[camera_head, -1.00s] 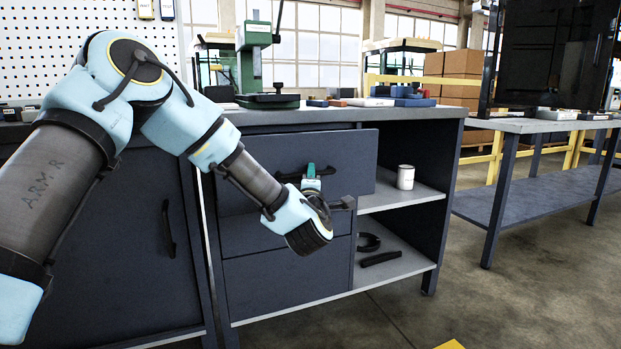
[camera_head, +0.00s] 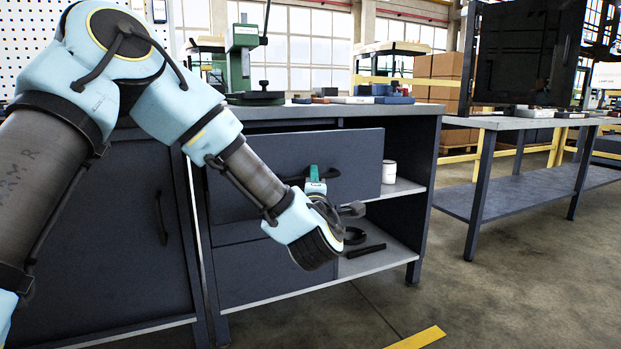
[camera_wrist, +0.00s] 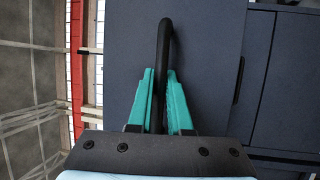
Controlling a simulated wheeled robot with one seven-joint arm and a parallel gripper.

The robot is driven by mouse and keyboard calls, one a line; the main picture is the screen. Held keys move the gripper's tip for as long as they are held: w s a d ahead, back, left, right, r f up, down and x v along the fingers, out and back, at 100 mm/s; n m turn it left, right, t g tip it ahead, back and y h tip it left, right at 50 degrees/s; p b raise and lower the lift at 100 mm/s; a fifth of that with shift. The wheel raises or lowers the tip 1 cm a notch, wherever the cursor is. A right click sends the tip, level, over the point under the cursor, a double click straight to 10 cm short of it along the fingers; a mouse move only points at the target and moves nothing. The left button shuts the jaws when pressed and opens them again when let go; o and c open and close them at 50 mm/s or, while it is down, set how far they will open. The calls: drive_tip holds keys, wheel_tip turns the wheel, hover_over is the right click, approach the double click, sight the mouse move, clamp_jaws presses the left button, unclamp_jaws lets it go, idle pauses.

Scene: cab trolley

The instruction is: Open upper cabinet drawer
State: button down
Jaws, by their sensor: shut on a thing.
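The upper cabinet drawer (camera_head: 352,152) has a dark blue-grey front, which stands out from the cabinet body (camera_head: 424,185). Its black bar handle (camera_head: 290,180) is partly hidden by my arm in the head view. My gripper (camera_head: 313,178) is at this handle. In the wrist view, the two green fingers (camera_wrist: 160,98) stand on either side of the black handle (camera_wrist: 164,45) and are shut on it. The drawer's inside is not visible.
Open shelves to the right hold a white can (camera_head: 389,172) and a black tool (camera_head: 366,250). A drill press (camera_head: 243,60) stands on the worktop. A second table (camera_head: 510,124) stands at the right. The floor in front is clear.

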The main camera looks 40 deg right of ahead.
idle(0.4)
drive_tip(key=c, duration=1.1)
unclamp_jaws()
drive_tip(key=shift+s+a, duration=0.1)
drive_tip(key=shift+s, duration=0.05)
drive_tip(key=v, duration=1)
drive_tip(key=shift+s+a+f+p, duration=0.15)
drive_tip(key=shift+a+p, duration=0.1)
drive_tip(key=shift+p, duration=0.15)
